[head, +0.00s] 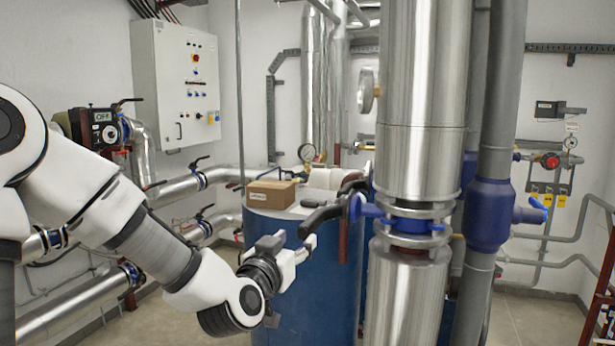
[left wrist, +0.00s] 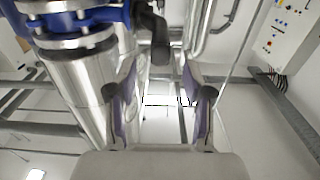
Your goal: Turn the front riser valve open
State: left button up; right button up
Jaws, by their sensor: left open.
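The front riser valve (head: 412,226) is a blue valve body between metal flanges on the thick silver riser pipe. Its black lever handle (head: 328,211) sticks out to the left of the pipe. My left gripper (head: 294,242) is open and empty, just below the handle's outer end in the head view. In the left wrist view, the two fingers (left wrist: 160,88) stand apart, and the black handle (left wrist: 158,45) shows beyond the tips, near the gap between them. The blue valve body (left wrist: 80,20) is at upper left there. I cannot tell whether a finger touches the handle. My right gripper is not in view.
A blue tank (head: 300,285) stands behind my left gripper, with a cardboard box (head: 271,193) on top. A grey pipe with a blue fitting (head: 489,215) runs close to the riser's right. A white control cabinet (head: 178,85) hangs on the back wall.

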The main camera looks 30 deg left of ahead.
aim_at(309, 225)
pick_arm(q)
jog(key=b, duration=0.1)
jog(key=w, duration=0.1)
jog(key=w+a+b, duration=0.1)
jog(key=shift+f+b, duration=0.25)
jog(key=shift+b, duration=0.05)
jog(key=x, duration=0.2)
jog(key=p+x, duration=0.1)
jog(key=x, duration=0.1)
jog(key=p+x, duration=0.1)
jog(key=x, duration=0.1)
jog(key=shift+d+r, duration=0.25)
jog(key=shift+r, duration=0.15)
jog(key=shift+w+a, duration=0.1)
jog(key=shift+f, duration=0.1)
grip_shut()
